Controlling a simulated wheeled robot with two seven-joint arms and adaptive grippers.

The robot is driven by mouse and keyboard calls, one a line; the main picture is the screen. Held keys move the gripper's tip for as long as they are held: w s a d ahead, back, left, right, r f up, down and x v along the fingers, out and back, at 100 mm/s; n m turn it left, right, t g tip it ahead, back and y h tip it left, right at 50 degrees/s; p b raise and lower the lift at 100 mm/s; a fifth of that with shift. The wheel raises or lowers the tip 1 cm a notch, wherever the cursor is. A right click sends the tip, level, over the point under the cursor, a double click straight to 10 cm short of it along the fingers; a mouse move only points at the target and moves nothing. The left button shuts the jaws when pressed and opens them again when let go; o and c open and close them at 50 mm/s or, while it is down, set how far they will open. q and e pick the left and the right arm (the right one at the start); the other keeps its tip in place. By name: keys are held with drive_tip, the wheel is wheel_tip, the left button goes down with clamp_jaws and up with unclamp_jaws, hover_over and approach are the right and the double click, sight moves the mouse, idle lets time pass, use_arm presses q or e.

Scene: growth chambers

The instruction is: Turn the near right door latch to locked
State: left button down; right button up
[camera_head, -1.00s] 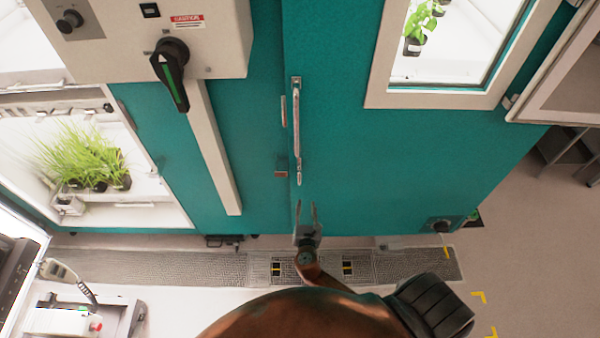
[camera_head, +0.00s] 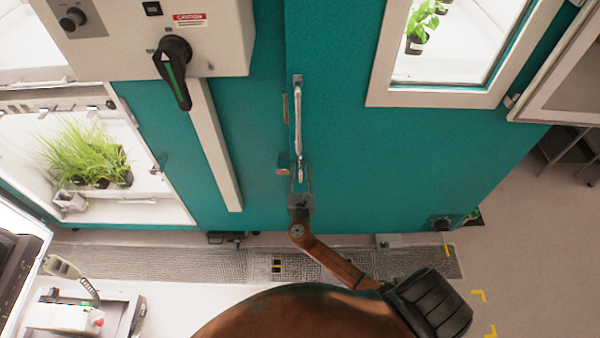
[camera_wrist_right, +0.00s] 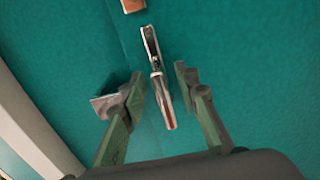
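A long silver metal handle (camera_head: 298,105) stands upright on the teal door (camera_head: 400,160), near its left edge. At its lower end is a metal lever, seen in the right wrist view as a slim silver lever (camera_wrist_right: 158,80) lying nearly upright with a slight tilt. My right gripper (camera_head: 300,172) is open at the bottom of this metalwork. In the wrist view its two fingers are spread on either side of the lever, with gaps on both sides. The fingertips partly hide the lever in the head view. My left gripper is not in view.
A control box (camera_head: 110,45) with a black rotary handle (camera_head: 174,72) is at upper left. A floor grate (camera_head: 180,262) runs below the door.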

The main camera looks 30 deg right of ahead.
clamp_jaws()
idle(0.3)
idle(0.4)
